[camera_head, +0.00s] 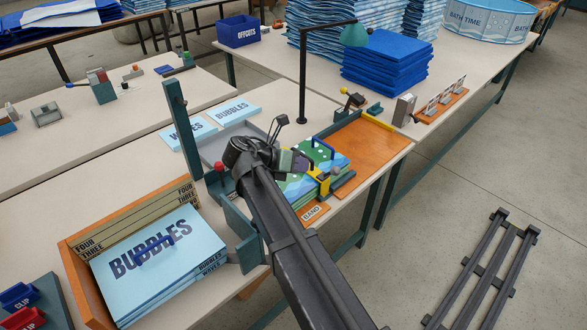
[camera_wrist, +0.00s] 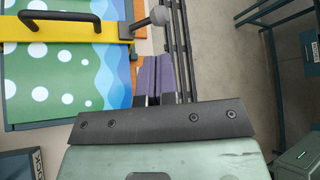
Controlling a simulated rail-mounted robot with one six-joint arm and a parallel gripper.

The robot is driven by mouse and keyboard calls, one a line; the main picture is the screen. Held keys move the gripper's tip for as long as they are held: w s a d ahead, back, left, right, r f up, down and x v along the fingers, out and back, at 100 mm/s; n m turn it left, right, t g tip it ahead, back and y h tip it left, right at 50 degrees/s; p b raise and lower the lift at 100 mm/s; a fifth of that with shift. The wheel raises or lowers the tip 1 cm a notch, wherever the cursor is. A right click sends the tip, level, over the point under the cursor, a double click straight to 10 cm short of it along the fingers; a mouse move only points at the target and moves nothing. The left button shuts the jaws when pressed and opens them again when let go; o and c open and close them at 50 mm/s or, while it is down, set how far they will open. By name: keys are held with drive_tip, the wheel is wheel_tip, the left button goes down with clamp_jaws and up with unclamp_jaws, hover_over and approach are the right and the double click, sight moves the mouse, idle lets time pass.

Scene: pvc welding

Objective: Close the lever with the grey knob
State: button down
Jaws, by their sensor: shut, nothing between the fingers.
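The grey knob (camera_wrist: 160,15) sits on the end of a short lever rod (camera_wrist: 141,24) at the right end of a yellow clamp bar (camera_wrist: 70,32) in the wrist view. The yellow clamp (camera_head: 318,178) also shows in the head view, across the patterned blue-green sheets (camera_head: 300,185). My gripper (camera_wrist: 154,62) is shut and empty, its purple fingers side by side. The fingertips lie just below the knob in the wrist picture; I cannot tell whether they touch it. In the head view my gripper (camera_head: 290,161) is beside the clamp, and my arm hides part of the station.
An orange board (camera_head: 375,150) lies to the right of the clamp. A red-knobbed fixture (camera_head: 219,167) and an upright green post (camera_head: 180,115) stand to the left. A crate (camera_head: 80,270) of BUBBLES sheets is at front left. A lamp (camera_head: 303,80) rises behind.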

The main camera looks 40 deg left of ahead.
sight(332, 171)
drive_tip(key=b+x, duration=0.3)
drive_tip(key=x, duration=0.5)
drive_tip(key=shift+f, duration=0.15)
drive_tip(key=shift+w+d, duration=0.2)
drive_tip(key=shift+w, duration=0.1)
drive_tip(key=shift+d, duration=0.1)
